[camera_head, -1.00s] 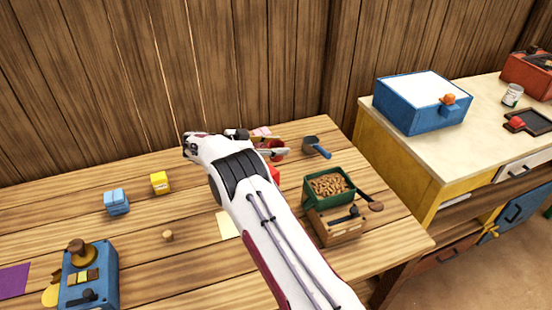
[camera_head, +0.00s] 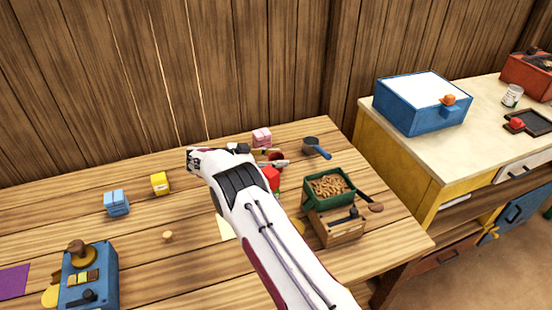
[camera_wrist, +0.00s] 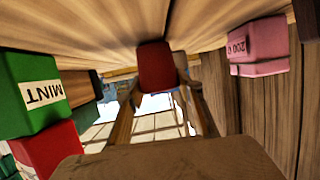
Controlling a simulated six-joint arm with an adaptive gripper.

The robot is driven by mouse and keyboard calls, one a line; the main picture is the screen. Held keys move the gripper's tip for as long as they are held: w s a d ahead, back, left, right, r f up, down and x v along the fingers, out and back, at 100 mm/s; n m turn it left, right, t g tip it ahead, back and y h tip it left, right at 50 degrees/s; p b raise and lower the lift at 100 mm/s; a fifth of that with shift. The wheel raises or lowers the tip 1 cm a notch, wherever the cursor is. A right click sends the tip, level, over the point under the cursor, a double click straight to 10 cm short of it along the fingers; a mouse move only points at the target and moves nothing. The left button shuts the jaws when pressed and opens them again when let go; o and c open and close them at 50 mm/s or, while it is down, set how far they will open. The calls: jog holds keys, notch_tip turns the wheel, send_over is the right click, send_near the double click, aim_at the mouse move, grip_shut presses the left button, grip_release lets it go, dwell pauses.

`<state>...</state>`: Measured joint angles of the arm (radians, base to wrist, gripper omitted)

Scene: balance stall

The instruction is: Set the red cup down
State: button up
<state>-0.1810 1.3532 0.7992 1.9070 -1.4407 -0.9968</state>
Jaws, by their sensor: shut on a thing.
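The red cup (camera_wrist: 155,65) is in the middle of the wrist view, between the two brown fingers of my gripper (camera_wrist: 158,78). My gripper is shut on it. I cannot tell whether the cup touches the wood.
A pink block (camera_head: 262,137) stands behind my gripper. A blue scoop (camera_head: 317,148) and a green bin (camera_head: 329,187) are to the right. Free wood lies left.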

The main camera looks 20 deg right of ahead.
jog(key=shift+f, duration=0.2)
dwell(0.3)
jog(key=o, duration=1.1)
jog(key=shift+r, duration=0.2)
jog(key=v, duration=1.2)
jog(key=shift+r, duration=0.1)
